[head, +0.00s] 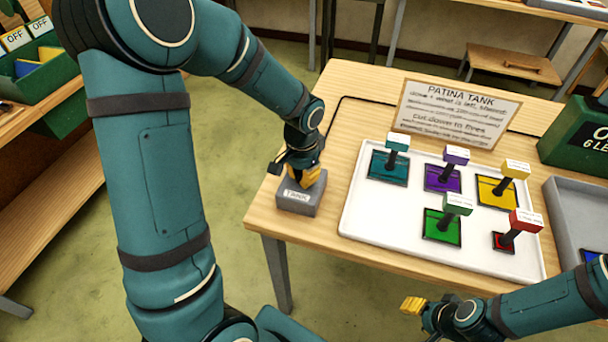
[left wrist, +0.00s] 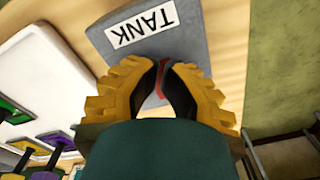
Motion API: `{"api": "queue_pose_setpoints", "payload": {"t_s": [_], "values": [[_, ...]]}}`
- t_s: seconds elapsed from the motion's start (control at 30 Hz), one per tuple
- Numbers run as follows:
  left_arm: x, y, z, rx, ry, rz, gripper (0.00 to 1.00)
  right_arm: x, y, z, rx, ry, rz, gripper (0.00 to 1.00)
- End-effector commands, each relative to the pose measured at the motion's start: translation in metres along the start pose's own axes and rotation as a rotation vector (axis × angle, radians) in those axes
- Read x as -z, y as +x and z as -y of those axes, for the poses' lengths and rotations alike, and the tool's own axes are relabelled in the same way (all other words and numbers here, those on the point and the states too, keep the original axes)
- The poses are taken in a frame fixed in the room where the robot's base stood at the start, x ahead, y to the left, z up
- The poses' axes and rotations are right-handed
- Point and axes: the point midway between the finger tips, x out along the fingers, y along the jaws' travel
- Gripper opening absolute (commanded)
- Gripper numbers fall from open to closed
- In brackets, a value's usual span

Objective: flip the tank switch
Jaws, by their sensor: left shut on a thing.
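The tank switch is a grey box (head: 296,198) labelled TANK at the left edge of the wooden table. My left gripper (head: 305,176) is over the box's far part, its yellow fingers pointing down. In the left wrist view the grey box (left wrist: 198,28) lies just beyond the fingers. There my left gripper (left wrist: 160,88) is shut on a small red lever (left wrist: 166,72), which shows only partly between the fingertips. Which way the lever is tilted is hidden. My right gripper (head: 413,305) is off the table's front edge, apart from the switch; its fingers are too small to judge.
A white tray (head: 358,222) holds several coloured glass pieces with labelled handles. A PATINA TANK sign (head: 455,113) stands behind it. A grey tray (head: 565,205) and a green box (head: 570,140) are at the right.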

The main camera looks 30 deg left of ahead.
Motion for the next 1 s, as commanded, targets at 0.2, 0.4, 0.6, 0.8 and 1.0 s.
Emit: {"api": "queue_pose_setpoints", "payload": {"t_s": [0.2, 0.4, 0.6, 0.8, 1.0], "values": [[-0.001, -0.006, -0.001, -0.001, 0.000, 0.003, 0.00, 0.001, -0.005, 0.002, 0.000, 0.000, 0.000, 0.47], [0.000, -0.021, -0.001, -0.001, 0.001, 0.001, 0.00, 0.002, -0.017, 0.006, 0.000, 0.000, 0.000, 0.47], [0.000, -0.036, 0.000, -0.001, 0.001, 0.001, 0.00, 0.003, -0.027, 0.010, 0.000, 0.000, 0.000, 0.47], [0.000, -0.050, 0.000, -0.001, 0.001, 0.002, 0.00, 0.004, -0.037, 0.014, 0.000, 0.000, 0.000, 0.47], [0.000, -0.065, 0.000, 0.000, 0.001, 0.001, 0.00, 0.005, -0.048, 0.018, 0.000, 0.000, 0.000, 0.47]]}}
